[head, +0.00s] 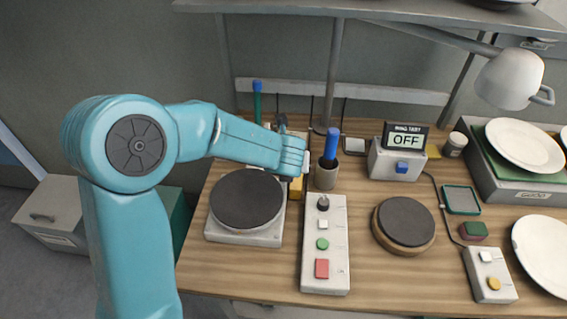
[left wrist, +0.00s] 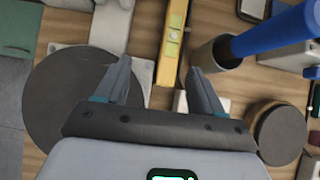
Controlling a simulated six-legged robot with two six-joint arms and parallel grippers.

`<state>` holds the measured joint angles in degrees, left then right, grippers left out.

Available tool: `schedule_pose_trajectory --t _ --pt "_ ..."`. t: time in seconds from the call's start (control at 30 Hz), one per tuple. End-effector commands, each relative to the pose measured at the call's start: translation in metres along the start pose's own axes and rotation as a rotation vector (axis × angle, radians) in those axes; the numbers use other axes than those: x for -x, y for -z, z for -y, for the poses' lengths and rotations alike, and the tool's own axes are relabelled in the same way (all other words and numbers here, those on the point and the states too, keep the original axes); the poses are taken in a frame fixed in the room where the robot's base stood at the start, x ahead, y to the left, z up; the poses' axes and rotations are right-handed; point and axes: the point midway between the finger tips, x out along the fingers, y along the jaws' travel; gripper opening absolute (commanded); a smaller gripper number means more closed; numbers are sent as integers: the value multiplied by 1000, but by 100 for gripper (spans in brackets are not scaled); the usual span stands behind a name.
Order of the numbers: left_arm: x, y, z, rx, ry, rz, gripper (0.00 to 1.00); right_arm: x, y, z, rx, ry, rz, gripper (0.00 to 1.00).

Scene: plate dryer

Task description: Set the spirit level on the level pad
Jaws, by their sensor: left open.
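The spirit level is a yellow bar with pale green windows (left wrist: 172,45) in the left wrist view, lying lengthwise ahead of my fingers. In the head view only a small yellow part (head: 296,188) shows under my arm. My left gripper (left wrist: 161,75) is open, its fingers spread on either side of the bar's near end, with nothing held. In the head view the gripper (head: 303,165) is at the back of the table, its fingertips hidden. A dark square pad with a green rim (head: 461,199) lies at right; I cannot tell whether it is the level pad.
A dark disc on a pale base (head: 247,199) stands left of the level. A cup with a blue-handled tool (head: 326,176) stands close to its right. A white control strip (head: 323,250) and a round dark disc (head: 403,222) lie in front. Plates (head: 525,146) stand at right.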

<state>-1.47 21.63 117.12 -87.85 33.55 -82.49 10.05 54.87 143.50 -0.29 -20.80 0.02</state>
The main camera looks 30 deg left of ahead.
Motion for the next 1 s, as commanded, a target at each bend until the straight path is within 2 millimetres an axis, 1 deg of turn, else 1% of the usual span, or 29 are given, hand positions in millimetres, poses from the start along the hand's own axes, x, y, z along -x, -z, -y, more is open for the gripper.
schedule_pose_trajectory --t 0.03,0.13,0.27,0.4,0.5,0.6,0.77,0.9,1.0 --pt "5 0 10 -15 12 1 68 4 0 1 0 0 0 43" --pt "-1 2 19 -26 20 2 68 3 0 1 -1 0 0 43" --pt "-30 4 22 -28 20 0 68 1 0 0 -1 0 0 43" --pt "-63 3 23 -25 19 0 68 2 0 0 -1 0 0 43" --pt "-83 2 23 -25 20 1 68 3 0 1 0 0 0 43" --pt "-96 1 22 -25 20 3 68 4 0 1 -1 0 0 43" --pt "-107 0 21 -23 20 3 68 6 0 2 -1 0 0 43" --pt "-127 -1 20 -24 18 1 68 15 0 5 -1 0 0 43" --pt "-144 -1 19 -22 18 2 68 18 0 6 0 0 0 43"
